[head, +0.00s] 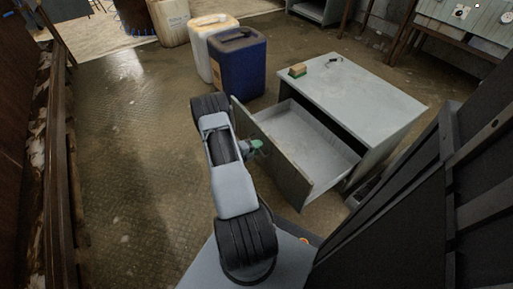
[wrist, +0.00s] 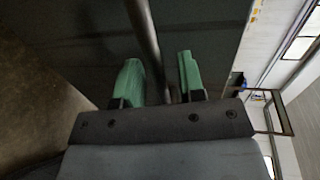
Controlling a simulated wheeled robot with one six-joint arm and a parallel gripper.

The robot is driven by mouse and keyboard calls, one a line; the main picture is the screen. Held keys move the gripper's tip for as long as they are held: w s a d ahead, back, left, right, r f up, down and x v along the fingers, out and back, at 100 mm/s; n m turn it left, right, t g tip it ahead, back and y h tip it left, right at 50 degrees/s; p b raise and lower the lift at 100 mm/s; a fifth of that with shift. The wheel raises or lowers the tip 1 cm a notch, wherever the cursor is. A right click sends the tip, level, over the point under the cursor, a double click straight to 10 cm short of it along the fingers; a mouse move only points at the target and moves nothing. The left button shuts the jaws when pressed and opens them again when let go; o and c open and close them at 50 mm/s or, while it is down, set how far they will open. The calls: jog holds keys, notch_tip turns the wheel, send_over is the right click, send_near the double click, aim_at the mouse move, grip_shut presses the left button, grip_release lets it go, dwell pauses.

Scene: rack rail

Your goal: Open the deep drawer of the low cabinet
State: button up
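The low cabinet (head: 350,95) is light grey and stands right of my arm in the head view. Its deep drawer (head: 305,140) is pulled well out, and its empty inside shows. The drawer's front panel (head: 272,158) faces my arm, and it fills the upper middle of the wrist view as a dark surface (wrist: 210,30). A dark bar handle (wrist: 146,35) runs between the two green fingers of my gripper (wrist: 160,80). The fingers stand apart, with a visible gap between the bar and the right finger. In the head view my gripper (head: 257,148) is at the drawer front, partly hidden by my arm.
A sponge-like block (head: 298,70) and a small dark item (head: 335,60) lie on the cabinet top. The floor left of my arm is clear.

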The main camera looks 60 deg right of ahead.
jog(key=p+v, duration=0.4)
jog(key=v, duration=0.9)
jog(key=shift+a, duration=0.4)
jog(key=shift+w+r, duration=0.1)
jog(key=w+a+r+m+t+y+p, duration=0.15)
jog(key=a+r+m+p, duration=0.3)
jog(key=r, duration=0.65)
jog(key=a+r+m+y+p, duration=0.3)
jog(key=r+m+p, duration=0.3)
jog(key=r, duration=0.6)
jog(key=w+a+r+m+t+y+p, duration=0.15)
jog(key=a+r+m+p, duration=0.3)
jog(key=r, duration=0.65)
jog(key=s+a+r+m+t+y+p, duration=0.2)
jog(key=a+r+m+p, duration=0.3)
jog(key=r, duration=0.4)
jog(key=s+a+r+m+t+y+p, duration=0.1)
jog(key=a+r+m+t+y+p, duration=0.2)
jog(key=r, duration=0.7)
jog(key=s+a+r+m+t+y+p, duration=0.2)
jog(key=a+r+m+t+y+p, duration=0.1)
jog(key=a+r+m+p, duration=0.4)
notch_tip(320, 180, up, 3)
jog(key=a+p, duration=0.1)
jog(key=a, duration=0.1)
jog(key=shift+s+a, duration=0.3)
jog(key=shift+a, duration=0.05)
